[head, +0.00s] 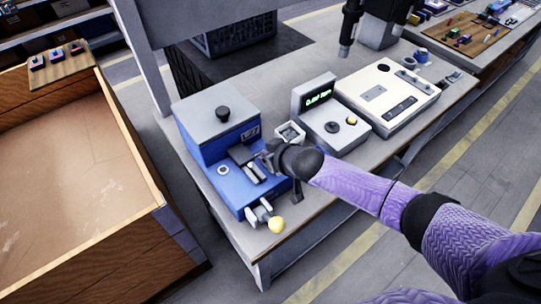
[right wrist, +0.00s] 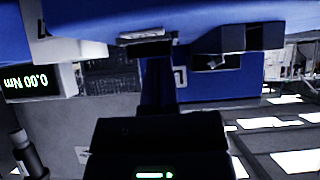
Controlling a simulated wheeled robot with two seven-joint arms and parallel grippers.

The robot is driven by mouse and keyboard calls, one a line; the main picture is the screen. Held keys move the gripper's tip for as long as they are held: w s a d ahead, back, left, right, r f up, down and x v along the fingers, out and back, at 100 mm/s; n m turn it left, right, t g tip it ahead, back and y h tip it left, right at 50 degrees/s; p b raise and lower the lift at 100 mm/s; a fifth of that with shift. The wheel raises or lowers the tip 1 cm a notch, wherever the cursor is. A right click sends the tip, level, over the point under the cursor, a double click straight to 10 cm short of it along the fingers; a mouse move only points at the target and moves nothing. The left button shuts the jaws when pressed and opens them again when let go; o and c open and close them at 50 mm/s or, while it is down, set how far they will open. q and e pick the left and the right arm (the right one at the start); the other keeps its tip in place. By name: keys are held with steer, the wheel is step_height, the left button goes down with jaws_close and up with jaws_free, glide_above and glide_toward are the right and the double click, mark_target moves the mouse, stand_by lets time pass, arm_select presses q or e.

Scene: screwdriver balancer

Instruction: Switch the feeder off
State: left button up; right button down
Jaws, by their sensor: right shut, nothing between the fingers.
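No power switch can be made out clearly. My left gripper is not in view.
A display unit (head: 330,125) reading about zero stands right of the feeder; its display (right wrist: 32,82) shows inverted in the right wrist view. A white box (head: 387,98) is beyond it. A wooden crate (head: 20,80) stands left. A dark tool (head: 350,25) hangs over the bench.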

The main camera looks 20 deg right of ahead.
step_height(320, 180, up, 6)
steer(key=p, duration=0.5)
steer(key=shift+w+f+p, duration=0.1)
steer(key=shift+f+p, duration=0.05)
steer(key=shift+p, duration=0.25)
steer(key=r+p+v, duration=0.1)
steer(key=p+v, duration=0.2)
steer(key=v, duration=0.5)
steer(key=shift+w, duration=0.2)
steer(key=shift+a+r, duration=0.1)
steer(key=shift+a, duration=0.05)
